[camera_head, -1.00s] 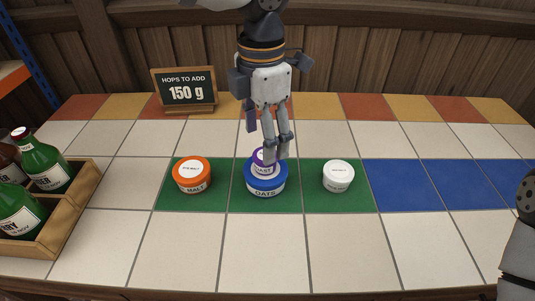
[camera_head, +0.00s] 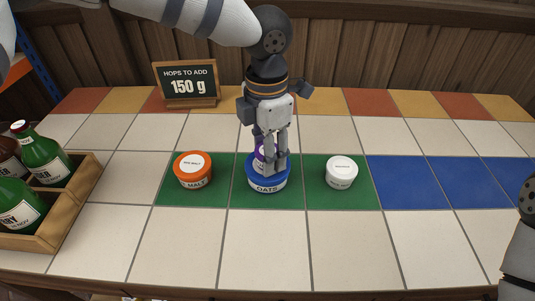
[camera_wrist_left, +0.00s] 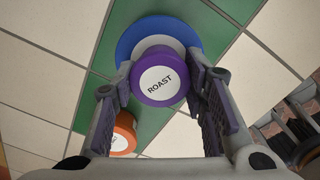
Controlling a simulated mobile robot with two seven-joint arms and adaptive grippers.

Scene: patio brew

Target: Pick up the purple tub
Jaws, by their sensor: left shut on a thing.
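The purple tub (camera_head: 259,153) has a white lid label and is mostly hidden by my fingers in the head view. In the left wrist view the purple tub (camera_wrist_left: 160,77) shows its label, "ROAST". It is over the larger blue tub (camera_head: 267,180), marked "OATS"; I cannot tell whether the two touch. My left gripper (camera_head: 270,158) points down from above and is shut on the purple tub, with a finger pad on each side of it. Part of my right arm shows at the right edge of the head view, but its gripper is out of view.
An orange-lidded malt tub (camera_head: 193,170) stands left of the blue tub and a small white tub (camera_head: 341,172) stands right, both on green tiles. Blue tiles (camera_head: 411,183) at right are bare. A wooden crate (camera_head: 62,219) of bottles is at left. A sign (camera_head: 187,84) reads "150 g".

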